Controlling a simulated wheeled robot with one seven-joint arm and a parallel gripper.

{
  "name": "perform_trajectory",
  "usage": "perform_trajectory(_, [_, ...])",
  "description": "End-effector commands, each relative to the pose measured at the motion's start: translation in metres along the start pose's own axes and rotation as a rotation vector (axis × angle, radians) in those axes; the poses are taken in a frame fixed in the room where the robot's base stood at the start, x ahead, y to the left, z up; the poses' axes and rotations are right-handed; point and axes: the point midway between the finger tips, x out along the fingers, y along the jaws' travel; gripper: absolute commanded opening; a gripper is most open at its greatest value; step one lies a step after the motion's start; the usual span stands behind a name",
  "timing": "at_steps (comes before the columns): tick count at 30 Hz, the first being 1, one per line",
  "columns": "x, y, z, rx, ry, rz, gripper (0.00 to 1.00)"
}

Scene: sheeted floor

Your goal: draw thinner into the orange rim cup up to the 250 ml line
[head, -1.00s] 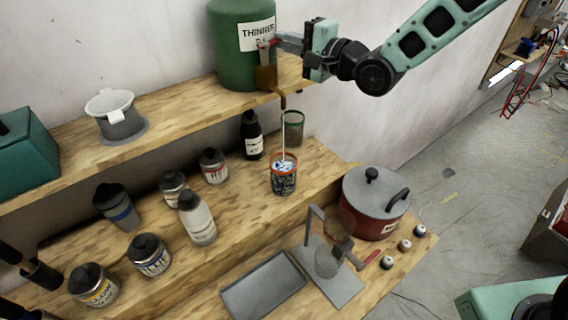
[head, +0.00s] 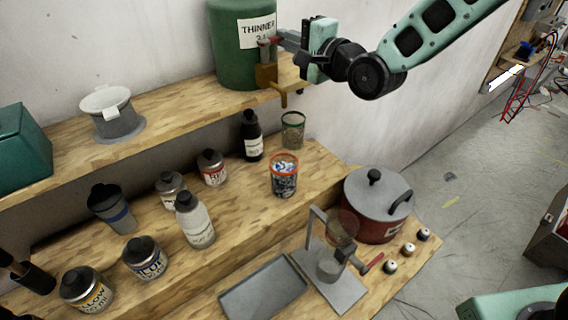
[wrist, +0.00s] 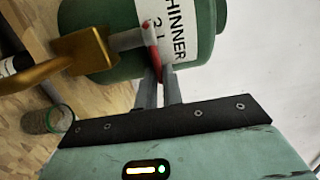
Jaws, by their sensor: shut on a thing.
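The green thinner drum (head: 234,50) stands on the upper shelf with a brass tap (head: 268,78) on its front. My gripper (head: 274,44) is shut on the tap's red-tipped handle (wrist: 152,42), seen close up in the wrist view. No stream shows below the tap's spout. The orange rim cup (head: 284,178) stands upright on the lower bench under the spout. It shows pale and bluish marks; its liquid level against the lines is too small to read. A green-rimmed cup (head: 292,130) stands behind it and also shows in the wrist view (wrist: 60,119).
A dark bottle (head: 250,136) stands left of the green-rimmed cup. Several jars and bottles fill the bench's left. A red pot (head: 376,210), a stand (head: 335,275) and a grey tray (head: 262,290) are in front.

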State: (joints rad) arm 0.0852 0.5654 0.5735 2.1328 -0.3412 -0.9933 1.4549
Motion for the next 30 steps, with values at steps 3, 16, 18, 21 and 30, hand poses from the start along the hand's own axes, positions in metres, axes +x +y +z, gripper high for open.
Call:
perform_trajectory(3, [0.0003,-0.0001,0.0086,0.0,-0.019,0.001,0.0])
perform_trajectory(16, [-0.0048,0.0025,0.0121,-0.001,0.088,0.002,0.0])
perform_trajectory(18, [-0.0053,0.0021,0.0119,-0.001,0.098,0.003,0.0])
perform_trajectory(21, [-0.0056,0.0015,0.0115,0.0,0.104,0.004,0.0])
perform_trajectory(30, [-0.0057,0.0015,0.0092,0.0,0.107,0.005,0.34])
